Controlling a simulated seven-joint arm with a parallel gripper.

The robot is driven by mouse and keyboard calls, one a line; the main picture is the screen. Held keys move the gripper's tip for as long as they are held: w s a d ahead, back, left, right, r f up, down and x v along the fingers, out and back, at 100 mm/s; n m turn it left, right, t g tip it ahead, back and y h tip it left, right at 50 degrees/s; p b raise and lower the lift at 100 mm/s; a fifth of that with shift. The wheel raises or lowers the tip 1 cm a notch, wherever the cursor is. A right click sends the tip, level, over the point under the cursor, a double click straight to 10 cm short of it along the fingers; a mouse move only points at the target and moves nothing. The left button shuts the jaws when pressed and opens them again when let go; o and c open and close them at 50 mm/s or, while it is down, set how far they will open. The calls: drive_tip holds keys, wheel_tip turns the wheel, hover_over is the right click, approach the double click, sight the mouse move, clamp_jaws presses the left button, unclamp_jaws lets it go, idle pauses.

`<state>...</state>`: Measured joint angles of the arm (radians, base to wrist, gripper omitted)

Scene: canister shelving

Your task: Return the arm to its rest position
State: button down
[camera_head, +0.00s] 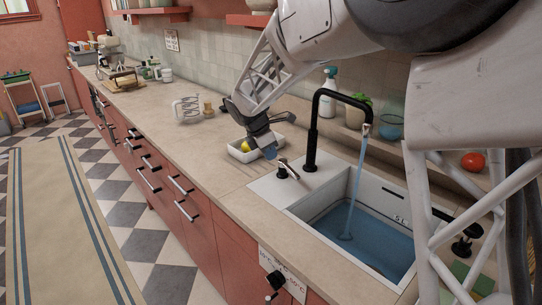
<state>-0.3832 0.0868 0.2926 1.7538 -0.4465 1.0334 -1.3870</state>
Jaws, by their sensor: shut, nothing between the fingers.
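My arm (330,35) reaches in from the upper right, over the counter. My gripper (268,150) points downward just above or in front of a small white tray (243,155) beside the sink. It is shut with nothing held. Whether the fingertips touch the tray cannot be told. A yellow fruit (246,146) shows in the tray, partly hidden by the gripper.
Right of the gripper is a sink (330,205) with a black faucet (314,130) and running water. A spray bottle (328,92), a bowl (388,127) and a tomato (473,161) stand behind. A wire rack (187,110) is left; the counter's front strip is clear.

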drive_tip(key=s+d+r+m+y, duration=0.1)
drive_tip(key=s+d+r+m, duration=0.4)
drive_tip(key=s+d, duration=0.4)
drive_tip(key=s+d+r+m+y, duration=0.1)
drive_tip(key=s+d+r+m, duration=0.1)
drive_tip(key=s+d+m, duration=0.65)
drive_tip(key=s+d+f+m+y, duration=0.1)
drive_tip(key=s+m, duration=0.4)
drive_tip(key=s, duration=0.8)
drive_tip(key=s+d+f+m+y, duration=0.1)
drive_tip(key=s+d+m, duration=0.3)
drive_tip(key=s, duration=0.8)
drive_tip(key=shift+s+f+m+t, duration=0.35)
drive_tip(key=shift+f+t, duration=0.05)
drive_tip(key=shift+f, duration=0.15)
